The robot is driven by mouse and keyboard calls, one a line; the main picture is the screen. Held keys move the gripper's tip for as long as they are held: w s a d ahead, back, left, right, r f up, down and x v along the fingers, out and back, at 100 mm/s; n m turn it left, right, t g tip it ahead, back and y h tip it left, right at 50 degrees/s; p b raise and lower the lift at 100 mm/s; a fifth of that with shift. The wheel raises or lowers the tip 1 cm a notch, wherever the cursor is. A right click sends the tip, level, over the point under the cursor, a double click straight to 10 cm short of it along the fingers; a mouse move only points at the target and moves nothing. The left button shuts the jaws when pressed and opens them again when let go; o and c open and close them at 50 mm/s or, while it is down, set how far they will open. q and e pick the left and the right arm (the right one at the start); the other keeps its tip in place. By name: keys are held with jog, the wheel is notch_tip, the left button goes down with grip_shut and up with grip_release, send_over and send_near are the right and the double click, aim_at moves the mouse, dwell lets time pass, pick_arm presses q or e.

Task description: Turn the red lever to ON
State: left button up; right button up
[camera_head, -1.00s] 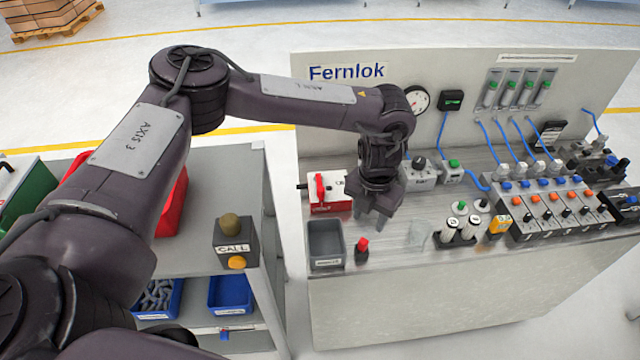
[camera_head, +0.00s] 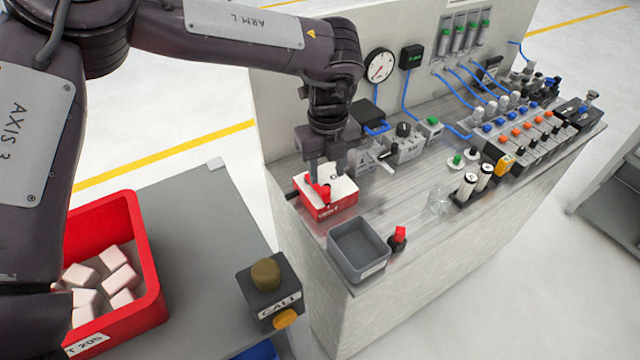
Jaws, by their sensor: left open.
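The red lever (camera_head: 321,193) stands on top of a red and white box (camera_head: 331,202) at the left end of the bench. My left gripper (camera_head: 324,180) points down over this box, and its fingers are apart at the lever. I cannot tell whether the fingers touch the lever or are only around it. The gripper hides part of the lever and of the box's label, so the lever's setting cannot be read. My right gripper is not in view.
A grey bin (camera_head: 358,250) and a small red-topped part (camera_head: 398,238) are in front of the box. A grey unit with a black knob (camera_head: 403,140) stands behind to the right. A red crate of white blocks (camera_head: 150,270) and a call button box (camera_head: 270,290) are at the lower left.

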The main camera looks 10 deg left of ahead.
aim_at(326, 189)
pick_arm(q)
notch_tip(326, 189, down, 4)
jog(key=shift+f+p, duration=0.1)
jog(key=shift+p, duration=0.3)
jog(key=shift+a+f, duration=0.2)
jog(key=shift+f, duration=0.1)
jog(key=shift+d+f, duration=0.15)
jog(key=shift+f, duration=0.2)
grip_shut()
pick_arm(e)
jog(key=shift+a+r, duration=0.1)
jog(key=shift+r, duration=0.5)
